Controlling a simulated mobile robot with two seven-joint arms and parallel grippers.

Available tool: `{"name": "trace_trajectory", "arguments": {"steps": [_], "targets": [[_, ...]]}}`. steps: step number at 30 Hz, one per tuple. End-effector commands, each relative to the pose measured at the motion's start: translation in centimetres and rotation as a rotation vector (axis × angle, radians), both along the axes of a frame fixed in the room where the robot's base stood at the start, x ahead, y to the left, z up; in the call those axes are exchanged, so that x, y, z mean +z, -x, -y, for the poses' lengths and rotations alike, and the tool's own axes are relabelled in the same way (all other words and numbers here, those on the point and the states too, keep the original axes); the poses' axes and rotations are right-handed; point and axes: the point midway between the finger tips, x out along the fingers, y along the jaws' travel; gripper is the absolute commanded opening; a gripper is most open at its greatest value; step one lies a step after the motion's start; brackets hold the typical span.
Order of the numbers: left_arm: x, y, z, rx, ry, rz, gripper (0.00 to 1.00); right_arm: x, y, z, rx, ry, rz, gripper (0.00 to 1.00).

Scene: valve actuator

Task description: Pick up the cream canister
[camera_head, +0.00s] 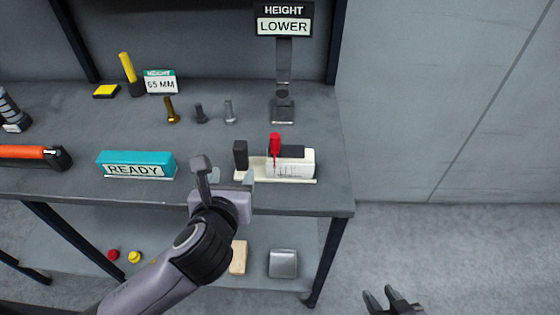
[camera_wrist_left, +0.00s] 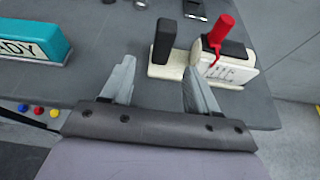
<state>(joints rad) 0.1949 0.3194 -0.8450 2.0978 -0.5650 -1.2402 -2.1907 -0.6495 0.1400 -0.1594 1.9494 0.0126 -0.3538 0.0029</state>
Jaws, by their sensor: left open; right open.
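A cream canister-like body (camera_head: 295,170) with a dark top, a red upright piece and dark markings sits on the right part of a cream base plate near the table's front edge. In the left wrist view the cream body (camera_wrist_left: 229,68) is just beyond my right-hand finger. A black post (camera_head: 240,154) stands on the plate's left end. My left gripper (camera_head: 225,173) is open and empty, in front of and left of the post, its fingers pointing toward the plate in the left wrist view (camera_wrist_left: 158,72). My right gripper (camera_head: 384,298) is open and empty, low at the right, away from the table.
A teal READY block (camera_head: 137,163) lies left of my left gripper. Several bolts (camera_head: 200,114) and a HEIGHT LOWER sign (camera_head: 284,20) on a post stand behind. The grey table (camera_head: 335,195) ends just right of the plate. A lower shelf holds small items.

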Motion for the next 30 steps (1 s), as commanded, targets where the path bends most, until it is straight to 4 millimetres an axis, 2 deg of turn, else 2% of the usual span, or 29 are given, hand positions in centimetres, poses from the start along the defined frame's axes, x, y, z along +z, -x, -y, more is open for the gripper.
{"name": "trace_trajectory", "arguments": {"steps": [9, 20, 30], "targets": [[-1.7, -4.4, 0.0, 0.003, 0.001, 0.000, 0.60, 0.0, 0.0, 0.0, 0.000, 0.000, 0.000, 0.43], [-2.3, -6.5, 0.1, 0.002, 0.004, 0.001, 0.60, 0.0, 0.0, 0.0, 0.000, 0.000, 0.000, 0.43], [-3.4, -10.2, 0.3, 0.002, 0.002, 0.001, 0.60, 0.0, 0.0, 0.0, 0.000, 0.000, 0.000, 0.43]]}}
